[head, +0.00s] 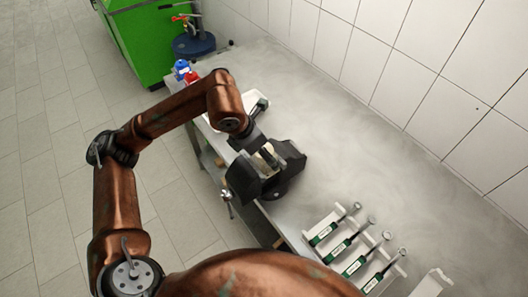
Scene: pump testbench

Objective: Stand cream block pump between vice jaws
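The dark vice (262,180) stands at the front edge of the bench, with its handle (227,200) hanging over the edge. My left gripper (258,147) points down at the vice from its far side, with its fingers at the jaws. A small pale cream piece (268,154) shows by the fingertips and jaws; it may be the cream block pump, mostly hidden. I cannot tell whether the fingers grip it, or whether it stands upright or tilted. My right gripper is not in view.
A white tray (262,100) lies behind my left wrist. Blue (181,68) and red (192,77) parts sit at the far bench end. The bench (330,135) is clear towards the tiled wall. A green cabinet (150,45) stands beyond.

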